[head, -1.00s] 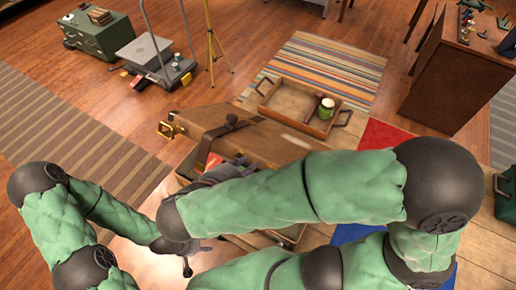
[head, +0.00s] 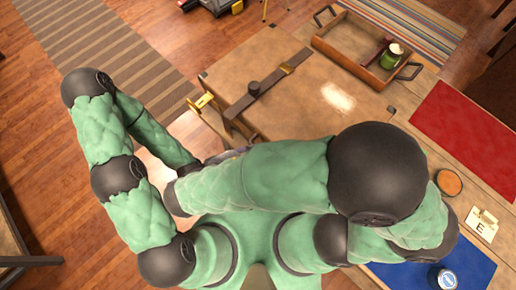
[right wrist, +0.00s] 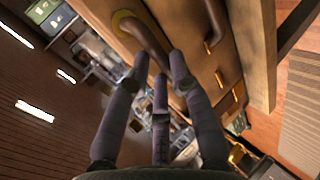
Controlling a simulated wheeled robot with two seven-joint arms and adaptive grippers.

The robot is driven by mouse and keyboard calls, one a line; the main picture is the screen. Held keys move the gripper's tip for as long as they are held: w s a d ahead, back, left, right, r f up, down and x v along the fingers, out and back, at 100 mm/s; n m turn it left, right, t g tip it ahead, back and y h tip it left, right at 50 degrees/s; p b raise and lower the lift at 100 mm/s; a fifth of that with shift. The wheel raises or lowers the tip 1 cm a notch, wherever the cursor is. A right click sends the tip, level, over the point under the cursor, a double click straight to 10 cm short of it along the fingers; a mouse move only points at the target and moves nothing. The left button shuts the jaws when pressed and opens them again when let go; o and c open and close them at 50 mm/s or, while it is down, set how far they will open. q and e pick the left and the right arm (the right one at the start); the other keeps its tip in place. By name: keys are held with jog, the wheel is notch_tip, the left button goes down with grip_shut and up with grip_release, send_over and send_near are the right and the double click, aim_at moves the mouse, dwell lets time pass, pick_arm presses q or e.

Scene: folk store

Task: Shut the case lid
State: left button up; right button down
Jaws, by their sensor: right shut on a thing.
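The brown case lid (head: 305,112) lies in the middle of the head view, its outer face up. A dark strap (head: 268,82) with a buckle crosses it, and a brass latch (head: 204,101) sits at its left edge. My right arm covers the near side, so I cannot tell whether a gap remains under the lid. Only a grey bit of my right gripper (head: 226,155) shows above the arm. In the right wrist view its fingers (right wrist: 161,68) close around a brown handle (right wrist: 146,38) on the case side. My left gripper is hidden behind my right arm.
A wooden tray (head: 333,57) with a green jar (head: 390,57) stands beyond the case. A red mat (head: 465,128), an orange-topped round tin (head: 448,182), a small card marked E (head: 482,222) and a blue mat (head: 478,268) lie to the right. Floor is open at left.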

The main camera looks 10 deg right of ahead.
jog(key=shift+s+f+b, duration=0.15)
jog(key=shift+s+f, duration=0.05)
jog(key=shift+f, duration=0.55)
jog(key=shift+s+f+b, duration=0.15)
jog(key=shift+s+f, duration=0.05)
jog(key=shift+f, duration=0.55)
jog(key=c, duration=1.2)
grip_release()
jog(key=shift+c, duration=0.2)
jog(key=shift+o, duration=0.7)
jog(key=shift+w+f, duration=0.1)
jog(key=shift+w, duration=0.1)
jog(key=shift+s, duration=0.1)
notch_tip(320, 180, up, 12)
jog(key=shift+w+a, duration=0.2)
jog(key=shift+w, duration=0.25)
